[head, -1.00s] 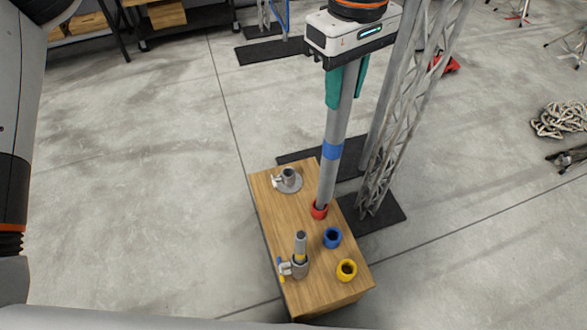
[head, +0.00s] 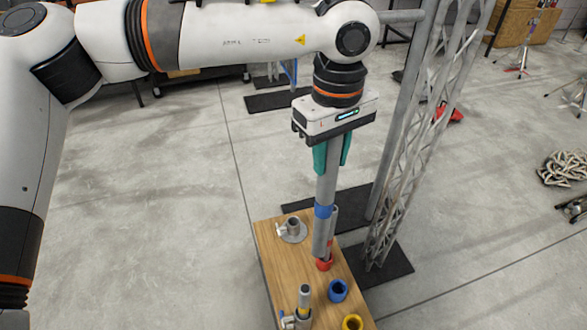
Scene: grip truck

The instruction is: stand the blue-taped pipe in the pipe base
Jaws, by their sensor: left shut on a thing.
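My left gripper (head: 332,155) comes down from above with its teal fingers shut on the upper part of the blue-taped pipe (head: 326,185). The pipe is grey, nearly upright, with a blue tape band low on it. Its lower end overlaps the red-taped pipe and red ring holder in the picture; the gap beneath it is hard to judge. The pipe base (head: 293,230), a grey round flange with an open socket and a pale side handle, stands left of the pipe's lower end. It is empty. My right gripper is not in view.
The red-taped pipe (head: 331,243) stands in a red ring holder (head: 324,265). A blue ring holder (head: 338,290) is empty; a yellow one (head: 352,322) is cut off. A yellow-banded upright piece (head: 304,298) stands on the wooden table's (head: 270,262) near side. A lattice truss (head: 400,170) rises at right.

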